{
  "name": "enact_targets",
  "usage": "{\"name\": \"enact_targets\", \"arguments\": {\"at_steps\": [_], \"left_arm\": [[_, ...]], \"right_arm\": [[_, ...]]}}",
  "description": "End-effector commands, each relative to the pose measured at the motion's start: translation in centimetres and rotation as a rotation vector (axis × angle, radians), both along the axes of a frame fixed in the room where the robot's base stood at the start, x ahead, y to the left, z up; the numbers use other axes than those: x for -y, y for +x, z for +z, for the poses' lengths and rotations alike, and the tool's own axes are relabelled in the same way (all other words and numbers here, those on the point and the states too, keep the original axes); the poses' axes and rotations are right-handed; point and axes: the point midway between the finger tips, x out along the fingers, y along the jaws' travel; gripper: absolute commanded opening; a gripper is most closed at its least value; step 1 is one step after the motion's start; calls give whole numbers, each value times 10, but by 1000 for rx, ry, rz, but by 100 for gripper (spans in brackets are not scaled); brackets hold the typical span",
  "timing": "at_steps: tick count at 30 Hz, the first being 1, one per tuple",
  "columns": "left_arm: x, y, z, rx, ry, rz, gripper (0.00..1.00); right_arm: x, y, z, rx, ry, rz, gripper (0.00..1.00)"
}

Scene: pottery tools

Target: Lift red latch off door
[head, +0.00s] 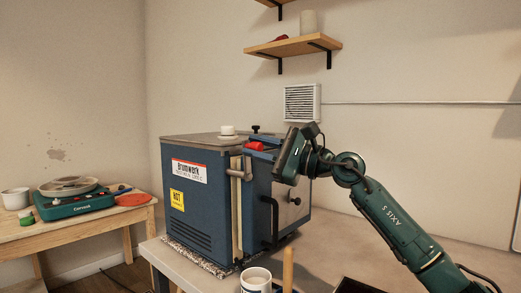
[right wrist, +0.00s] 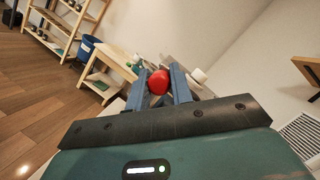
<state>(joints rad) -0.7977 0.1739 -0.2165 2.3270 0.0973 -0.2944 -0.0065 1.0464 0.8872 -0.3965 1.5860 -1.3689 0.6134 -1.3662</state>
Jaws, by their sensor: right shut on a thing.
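The blue kiln (head: 202,205) stands on the worktable, with its door (head: 292,212) on the right side carrying a black handle (head: 268,222). The red latch (head: 255,146) is at the top edge of the door. My right gripper (right wrist: 158,74) reaches in from the right and is shut on the red latch, whose rounded red end (right wrist: 158,84) shows between the two fingers in the right wrist view. Whether the latch touches the door is hard to tell. The gripper body hides part of the door's top. My left gripper is not in view.
A white cup (head: 227,130) sits on the kiln top. A mug (head: 256,280) and an upright wooden stick (head: 288,268) are at the table's front. Wall shelves (head: 292,46) hang above.

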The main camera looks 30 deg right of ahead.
Motion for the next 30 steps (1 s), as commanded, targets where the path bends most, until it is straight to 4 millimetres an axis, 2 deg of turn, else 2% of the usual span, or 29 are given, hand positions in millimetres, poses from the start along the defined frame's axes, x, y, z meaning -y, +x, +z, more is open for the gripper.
{"name": "enact_targets", "arguments": {"at_steps": [11,12,19,26,30], "left_arm": [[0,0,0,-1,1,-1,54],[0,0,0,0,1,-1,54],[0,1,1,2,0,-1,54],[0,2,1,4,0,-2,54],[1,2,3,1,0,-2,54]], "right_arm": [[-2,-1,3,9,-1,2,0],[-2,-1,3,8,0,2,24],[-2,-1,2,6,0,2,43],[-1,-1,2,4,-1,1,43],[-1,0,15,8,-1,1,43]]}}
